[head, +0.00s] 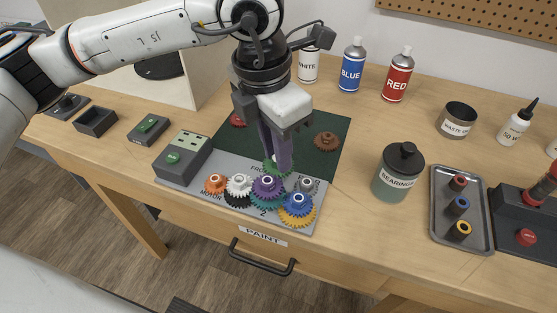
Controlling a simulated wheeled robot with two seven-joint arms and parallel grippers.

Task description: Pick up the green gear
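My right gripper is not in view.
A brown gear (326,141) lies on the mat. The BEARINGS jar (398,173) and a grey tray (477,225) stand to the right.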

